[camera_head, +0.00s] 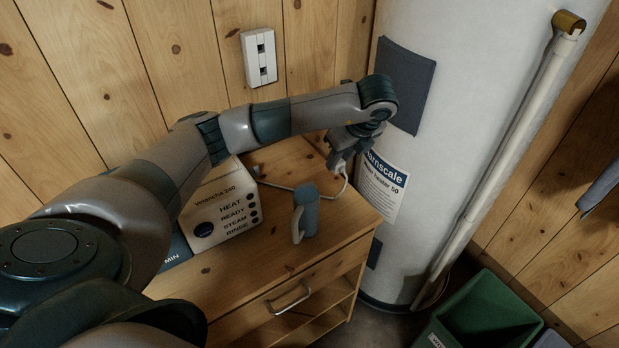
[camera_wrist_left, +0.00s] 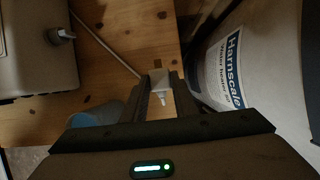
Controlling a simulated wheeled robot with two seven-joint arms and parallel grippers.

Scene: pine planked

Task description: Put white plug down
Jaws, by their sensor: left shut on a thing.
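The white plug (camera_wrist_left: 160,88) is between the two fingers of my left gripper (camera_wrist_left: 161,92) in the left wrist view, and the fingers are shut on it. In the head view my left gripper (camera_head: 342,160) is at the right side of the wooden cabinet, near the water heater. A white cord (camera_head: 275,184) runs from the plug area back across the cabinet top (camera_head: 345,222); it also shows in the left wrist view (camera_wrist_left: 108,46). The plug is mostly hidden by the gripper in the head view. I cannot tell whether it touches the wood. My right gripper is not in view.
A white steam machine box (camera_head: 222,205) stands on the cabinet's left. A grey-blue mug (camera_head: 311,212) stands near the front. The white water heater (camera_head: 440,120) rises close on the right. A wall socket (camera_head: 259,57) is above. A green bin (camera_head: 485,315) is on the floor.

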